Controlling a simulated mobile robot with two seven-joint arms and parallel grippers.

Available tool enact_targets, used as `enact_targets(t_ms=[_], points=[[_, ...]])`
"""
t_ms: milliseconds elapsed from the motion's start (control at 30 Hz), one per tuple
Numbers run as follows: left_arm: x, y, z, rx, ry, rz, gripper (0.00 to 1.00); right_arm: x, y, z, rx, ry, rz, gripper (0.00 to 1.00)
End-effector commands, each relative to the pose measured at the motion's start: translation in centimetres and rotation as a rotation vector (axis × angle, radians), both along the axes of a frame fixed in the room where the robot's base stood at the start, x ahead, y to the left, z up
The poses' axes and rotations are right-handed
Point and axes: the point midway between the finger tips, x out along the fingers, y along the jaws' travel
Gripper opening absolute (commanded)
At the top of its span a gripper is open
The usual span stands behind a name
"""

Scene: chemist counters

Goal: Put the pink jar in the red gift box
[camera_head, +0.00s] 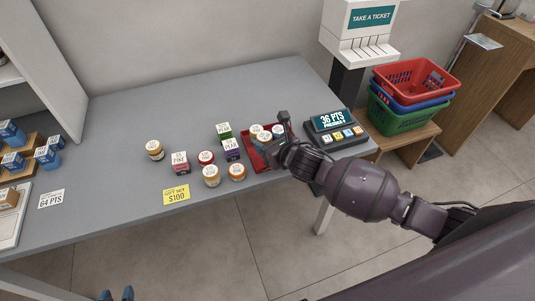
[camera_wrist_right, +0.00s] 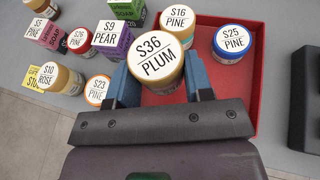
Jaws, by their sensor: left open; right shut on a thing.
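The red gift box (camera_head: 250,157) is an open red tray near the counter's front edge; it also shows in the wrist view (camera_wrist_right: 243,92). My right gripper (camera_wrist_right: 162,98) is shut on a tan-sided jar with a white "$36 PLUM" lid (camera_wrist_right: 156,56), over or inside the box; I cannot tell whether it rests on the floor. A "$16 PINE" jar (camera_wrist_right: 178,20) and a blue "$25 PINE" jar (camera_wrist_right: 231,43) stand in the box beyond it. I make out no clearly pink jar; a pink-red box (camera_head: 180,167) stands further left. My left gripper (camera_head: 117,294) is open and empty at the bottom edge.
Left of the gift box stand a red jar (camera_head: 206,158), amber jars (camera_head: 211,176), a green box (camera_head: 223,131) and a purple box (camera_head: 231,151). A points display (camera_head: 334,122) stands close on the right. The back of the counter (camera_head: 200,100) is clear.

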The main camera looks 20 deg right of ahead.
Motion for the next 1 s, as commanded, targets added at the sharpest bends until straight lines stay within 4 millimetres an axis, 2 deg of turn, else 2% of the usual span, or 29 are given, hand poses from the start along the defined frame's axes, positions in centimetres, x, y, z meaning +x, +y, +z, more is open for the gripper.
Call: enact_targets(t_ms=[333, 800, 833, 900, 1000], points=[[-0.7, 0.1, -1.3, 0.0, 0.018, 0.003, 0.43, 0.0, 0.0, -4.0, 0.002, 0.003, -0.002, 0.21], [-0.5, 0.0, -1.4, 0.0, 0.014, 0.002, 0.43, 0.0, 0.0, -4.6, 0.001, 0.0, 0.0, 0.21], [-0.4, 0.0, -1.3, 0.0, 0.013, 0.002, 0.43, 0.0, 0.0, -4.6, 0.001, 0.001, 0.0, 0.52], [-0.3, 0.0, -1.3, 0.0, 0.011, 0.0, 0.43, 0.0, 0.0, -4.6, 0.001, 0.001, 0.0, 0.58], [-0.2, 0.0, -1.2, 0.0, 0.009, 0.0, 0.43, -0.1, 0.0, -4.6, 0.001, 0.001, 0.0, 0.58]])
